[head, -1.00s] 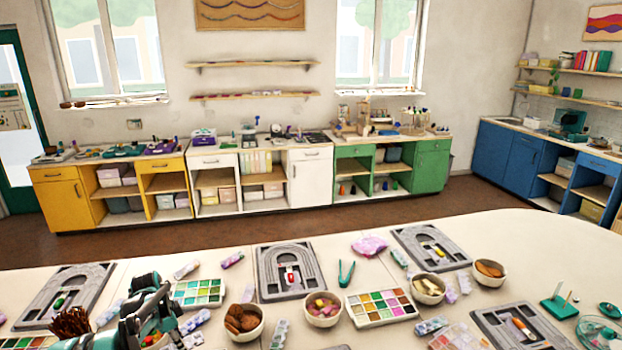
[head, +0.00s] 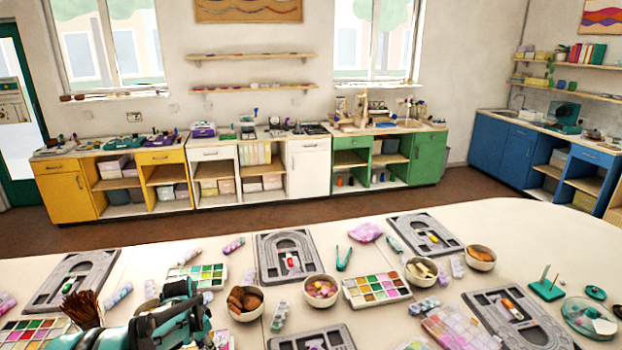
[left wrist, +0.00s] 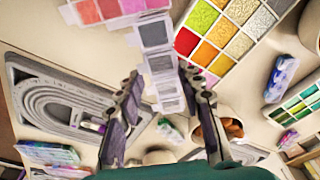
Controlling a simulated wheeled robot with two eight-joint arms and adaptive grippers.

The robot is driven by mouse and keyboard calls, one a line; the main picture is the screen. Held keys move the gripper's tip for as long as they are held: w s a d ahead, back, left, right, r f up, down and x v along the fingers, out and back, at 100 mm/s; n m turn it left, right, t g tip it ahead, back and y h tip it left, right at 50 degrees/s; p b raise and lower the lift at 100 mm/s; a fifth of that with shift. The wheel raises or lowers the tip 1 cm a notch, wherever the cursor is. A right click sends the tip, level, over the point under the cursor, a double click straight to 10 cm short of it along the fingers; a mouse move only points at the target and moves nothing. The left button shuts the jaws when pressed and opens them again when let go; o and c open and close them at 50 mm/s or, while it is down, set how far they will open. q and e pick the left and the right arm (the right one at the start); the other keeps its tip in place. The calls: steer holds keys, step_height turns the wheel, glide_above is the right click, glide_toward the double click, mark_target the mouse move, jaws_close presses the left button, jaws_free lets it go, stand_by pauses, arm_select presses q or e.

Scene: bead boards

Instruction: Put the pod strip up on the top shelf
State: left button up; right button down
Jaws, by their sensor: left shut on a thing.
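My left gripper (left wrist: 160,85) is shut on a pod strip (left wrist: 158,62), a row of small square clear-grey compartments that runs between its fingers in the left wrist view. In the head view my left gripper (head: 185,312) is at the lower left, low over the table, left of a bowl of brown pieces. The held strip cannot be made out clearly there. On the far wall an upper shelf (head: 250,56) hangs above a lower shelf (head: 252,88). Both carry small flat items. My right gripper is not in view.
The table (head: 400,220) is crowded with grey bead boards (head: 290,256), bead trays (head: 376,289), bowls (head: 245,303), and several small strips. Low cabinets (head: 307,170) stand along the far wall under the shelves, with brown floor between. More shelves (head: 575,65) hang at the right.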

arm_select(q)
steer(key=s+d+n, duration=0.6)
steer(key=s+d, duration=0.6)
steer(key=shift+s+n+t+y, duration=0.3)
steer(key=shift+s+y, duration=0.05)
steer(key=shift+y, duration=0.05)
